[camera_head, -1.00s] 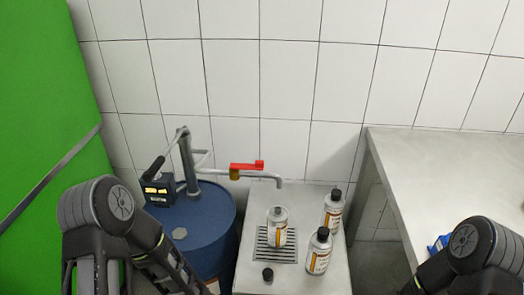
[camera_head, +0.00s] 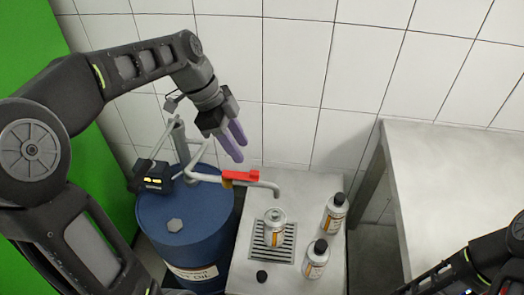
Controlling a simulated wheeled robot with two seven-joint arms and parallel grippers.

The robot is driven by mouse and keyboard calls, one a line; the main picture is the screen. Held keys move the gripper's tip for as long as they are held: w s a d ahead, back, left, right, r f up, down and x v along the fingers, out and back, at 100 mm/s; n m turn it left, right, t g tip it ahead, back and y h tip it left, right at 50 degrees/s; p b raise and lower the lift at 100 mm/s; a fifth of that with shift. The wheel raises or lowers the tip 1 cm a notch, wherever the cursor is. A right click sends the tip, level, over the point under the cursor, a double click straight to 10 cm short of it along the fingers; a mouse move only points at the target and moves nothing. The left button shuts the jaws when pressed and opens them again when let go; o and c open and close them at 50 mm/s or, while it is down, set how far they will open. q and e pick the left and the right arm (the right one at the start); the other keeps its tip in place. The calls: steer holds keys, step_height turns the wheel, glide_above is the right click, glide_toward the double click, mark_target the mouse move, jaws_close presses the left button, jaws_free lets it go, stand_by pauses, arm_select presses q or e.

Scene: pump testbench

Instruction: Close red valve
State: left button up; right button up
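The red valve (camera_head: 240,175) has a red lever on a brass body, set in the grey outlet pipe (camera_head: 206,178) of the drum pump. The lever lies roughly along the pipe, pointing right in the picture. My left gripper (camera_head: 239,150) hangs just above and slightly left of the lever, its purple fingers pointing down. The fingers look close together and hold nothing visible; from this angle I cannot tell whether they are open or shut. They appear apart from the lever. My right arm shows at the lower right, with its gripper out of view.
The blue drum (camera_head: 188,223) stands below the pump. An opened can (camera_head: 274,226) stands on the grate under the spout. Two black-capped bottles (camera_head: 333,214) (camera_head: 315,260) and a loose black cap (camera_head: 262,276) are on the metal stand. A bare table (camera_head: 455,180) is at right.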

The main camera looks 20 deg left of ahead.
mark_target(253, 172)
arm_select(q)
steer(key=shift+p+x, duration=0.65)
steer(key=shift+x, duration=3.2)
steer(key=shift+s, duration=0.2)
steer(key=shift+c, duration=0.4)
jaws_close()
